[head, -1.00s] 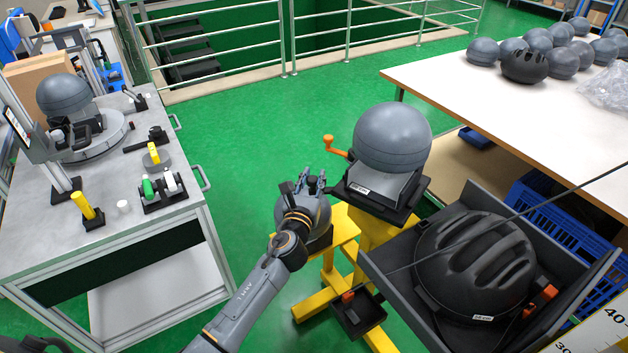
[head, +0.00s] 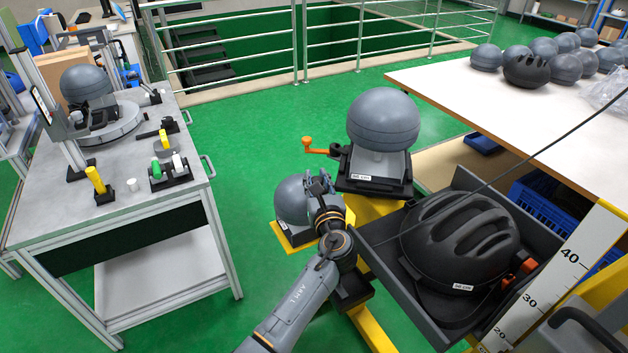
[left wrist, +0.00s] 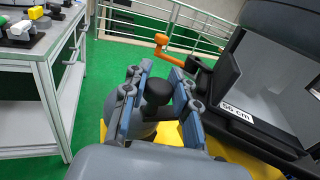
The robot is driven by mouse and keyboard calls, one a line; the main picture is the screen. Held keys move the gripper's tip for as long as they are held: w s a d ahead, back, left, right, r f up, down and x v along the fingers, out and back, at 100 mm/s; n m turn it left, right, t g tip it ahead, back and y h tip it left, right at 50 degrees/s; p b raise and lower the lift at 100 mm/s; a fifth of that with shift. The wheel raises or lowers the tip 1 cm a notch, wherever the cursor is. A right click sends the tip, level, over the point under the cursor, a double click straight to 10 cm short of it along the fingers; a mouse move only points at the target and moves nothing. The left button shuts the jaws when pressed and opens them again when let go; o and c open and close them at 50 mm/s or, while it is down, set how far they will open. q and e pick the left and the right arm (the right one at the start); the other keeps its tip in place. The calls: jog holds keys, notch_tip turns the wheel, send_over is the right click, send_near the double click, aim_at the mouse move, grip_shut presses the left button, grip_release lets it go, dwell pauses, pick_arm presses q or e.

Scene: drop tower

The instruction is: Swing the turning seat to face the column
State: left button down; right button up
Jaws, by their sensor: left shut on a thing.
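A grey headform (head: 383,120) stands upright on a black seat (head: 372,187) on a yellow stand, with an orange crank handle (head: 307,143) at its left. The seat's label faces me; the seat shows large at the right of the left wrist view (left wrist: 232,92). My left gripper (head: 318,183) is in front of the seat, at its lower left. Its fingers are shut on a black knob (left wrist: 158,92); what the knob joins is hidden. The column with a scale (head: 560,280) rises at the lower right. My right gripper is not in view.
A lower grey headform (head: 293,200) sits left of my gripper. A black tray (head: 395,285) holding a black helmet (head: 460,240) is close on the right. A workbench (head: 150,205) is at left, a white table (head: 450,85) at back right. Green floor between is clear.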

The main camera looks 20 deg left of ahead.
pick_arm(q)
jog(key=shift+s+d+n+y, duration=0.3)
jog(key=shift+s+d+y, duration=0.05)
jog(key=shift+s+y, duration=0.05)
jog(key=shift+f+g, duration=0.1)
jog(key=shift+g, duration=0.2)
jog(key=c, duration=1)
grip_release()
jog(key=shift+c, duration=0.2)
jog(key=v, duration=0.7)
jog(key=shift+s, duration=0.3)
jog(key=shift+d, duration=0.15)
